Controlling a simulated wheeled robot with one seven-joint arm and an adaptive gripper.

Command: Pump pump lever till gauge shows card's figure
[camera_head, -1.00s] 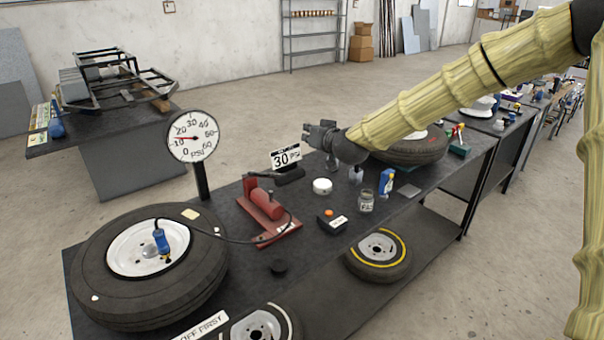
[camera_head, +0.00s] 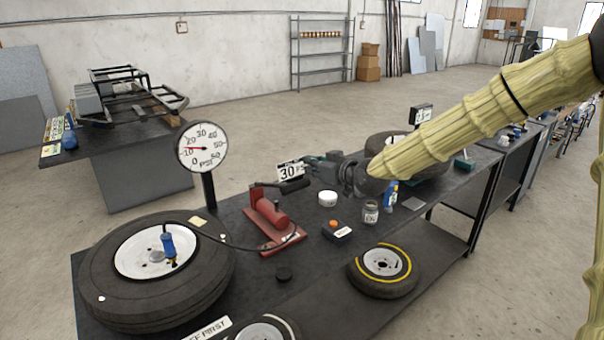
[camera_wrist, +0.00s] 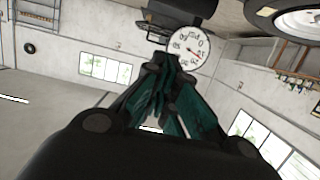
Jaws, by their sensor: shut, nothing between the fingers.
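The red pump (camera_head: 266,212) stands on the dark bench. Its lever reaches right to a black handle (camera_head: 294,186) in front of the card (camera_head: 290,172), which reads 30 PSI. The round white gauge (camera_head: 202,148) stands on a post behind the pump. Its red needle points left, between 10 and 20. In the wrist view the gauge (camera_wrist: 188,47) shows upside down beyond the fingertips. My gripper (camera_head: 307,160) is shut and empty, pointing left just above and right of the card and handle, apparently apart from the handle. In the wrist view the teal fingers (camera_wrist: 162,68) are together.
A tyre (camera_head: 100,285) with a blue hose fitting lies at the bench's left. A white round item (camera_head: 328,198), a black box with an orange button (camera_head: 336,230), a jar (camera_head: 371,211) and a blue bottle (camera_head: 391,194) stand right of the pump.

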